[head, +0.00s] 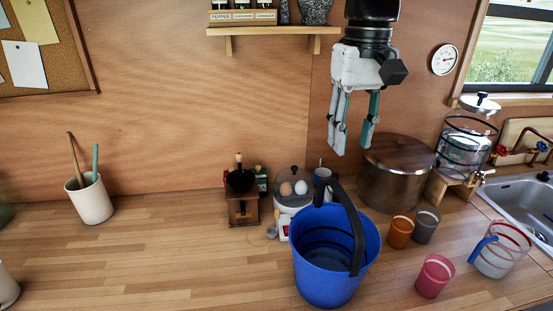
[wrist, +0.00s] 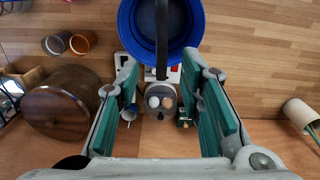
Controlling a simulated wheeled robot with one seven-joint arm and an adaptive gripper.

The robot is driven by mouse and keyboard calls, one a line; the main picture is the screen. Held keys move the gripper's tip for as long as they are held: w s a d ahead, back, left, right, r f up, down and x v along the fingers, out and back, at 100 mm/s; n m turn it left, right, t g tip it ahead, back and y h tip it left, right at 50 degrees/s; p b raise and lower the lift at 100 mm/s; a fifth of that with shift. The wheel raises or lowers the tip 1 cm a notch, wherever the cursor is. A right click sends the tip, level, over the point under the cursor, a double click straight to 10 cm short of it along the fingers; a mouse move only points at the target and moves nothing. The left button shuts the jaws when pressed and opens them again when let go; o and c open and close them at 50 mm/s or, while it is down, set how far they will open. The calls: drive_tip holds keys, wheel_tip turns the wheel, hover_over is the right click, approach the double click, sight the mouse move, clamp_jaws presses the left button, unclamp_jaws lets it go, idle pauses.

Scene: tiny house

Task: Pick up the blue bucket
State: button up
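The blue bucket (head: 318,272) stands upright on the wooden counter, with its dark handle (head: 348,220) raised over the rim. In the wrist view the bucket (wrist: 130,32) shows at the top centre, partly cut off by the frame edge, beyond the fingertips. My gripper (head: 353,148) hangs fingers down above and behind the bucket, apart from it. In the wrist view my gripper (wrist: 163,80) has its two fingers spread wide, with nothing held between them.
Behind the bucket are an egg cooker (head: 293,187) and a coffee grinder (head: 242,190). A large pot (head: 395,175) stands right of them. Several cups, including a pink one (head: 434,276), stand right of the bucket. A shelf (head: 270,31) is above.

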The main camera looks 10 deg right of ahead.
sight(341, 191)
wheel_tip(341, 191, down, 8)
drive_tip(key=shift+a+r, duration=0.1)
drive_tip(key=shift+r, duration=0.05)
drive_tip(key=shift+s+f+p, duration=0.1)
drive_tip(key=shift+f+p, duration=0.45)
drive_tip(key=shift+f, duration=2.1)
clamp_jaws()
